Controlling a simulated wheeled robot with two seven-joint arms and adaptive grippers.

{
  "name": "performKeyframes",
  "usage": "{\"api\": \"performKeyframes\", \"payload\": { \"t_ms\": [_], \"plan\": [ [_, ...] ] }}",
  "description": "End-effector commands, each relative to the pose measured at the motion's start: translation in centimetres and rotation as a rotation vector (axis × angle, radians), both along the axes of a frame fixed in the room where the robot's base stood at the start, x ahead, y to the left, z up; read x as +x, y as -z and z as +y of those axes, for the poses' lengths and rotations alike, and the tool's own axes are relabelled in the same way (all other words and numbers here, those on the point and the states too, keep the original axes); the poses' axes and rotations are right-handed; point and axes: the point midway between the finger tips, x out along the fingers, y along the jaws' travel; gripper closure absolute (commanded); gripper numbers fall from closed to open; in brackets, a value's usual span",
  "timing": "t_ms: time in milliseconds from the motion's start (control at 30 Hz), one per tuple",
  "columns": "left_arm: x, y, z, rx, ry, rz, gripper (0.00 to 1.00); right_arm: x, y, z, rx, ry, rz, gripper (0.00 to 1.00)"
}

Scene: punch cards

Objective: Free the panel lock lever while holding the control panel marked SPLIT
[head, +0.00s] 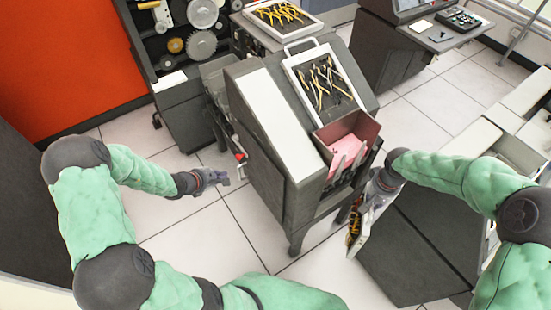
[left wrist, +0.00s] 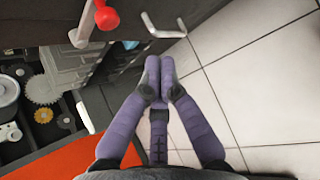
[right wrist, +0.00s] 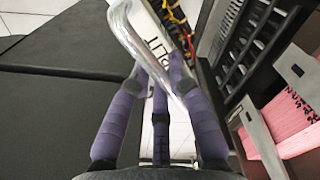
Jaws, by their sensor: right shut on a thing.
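The panel marked SPLIT (right wrist: 158,32) is a white-edged board with yellow and red wires on one face; only part of its lettering shows. It also shows in the head view (head: 364,238), low at the right side of the grey machine. My right gripper (head: 374,198) is shut on the panel's curved silver handle (right wrist: 128,38). The lock lever, with a red knob (left wrist: 106,20), is on the machine's left side; the knob is small in the head view (head: 240,157). My left gripper (head: 222,178) is empty, its fingertips together in the left wrist view (left wrist: 160,62), below and apart from the lever.
The grey machine (head: 270,120) carries another wired panel (head: 322,80) on top and a bin of pink cards (head: 348,145). A bent metal handle (left wrist: 165,30) sticks out near the lever. A dark cabinet (head: 415,245) stands close on the right. Tiled floor (head: 170,220) is open on the left.

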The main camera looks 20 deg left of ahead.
Motion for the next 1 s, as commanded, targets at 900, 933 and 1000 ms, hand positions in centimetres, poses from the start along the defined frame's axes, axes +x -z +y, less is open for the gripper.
{"api": "performKeyframes", "payload": {
  "t_ms": [900,933,1000],
  "plan": [
    [2.4,0.4,1.8,-0.006,-0.087,-0.052,1.0,0.3,-0.1,0.1,0.005,0.0,-0.008,1.0],
    [2.7,0.6,1.7,-0.006,-0.087,-0.052,1.0,0.3,0.1,0.1,0.005,0.0,-0.008,1.0],
    [3.4,1.3,1.5,-0.005,-0.086,-0.052,1.0,0.3,0.4,0.1,0.005,0.0,-0.007,1.0]
  ]
}}
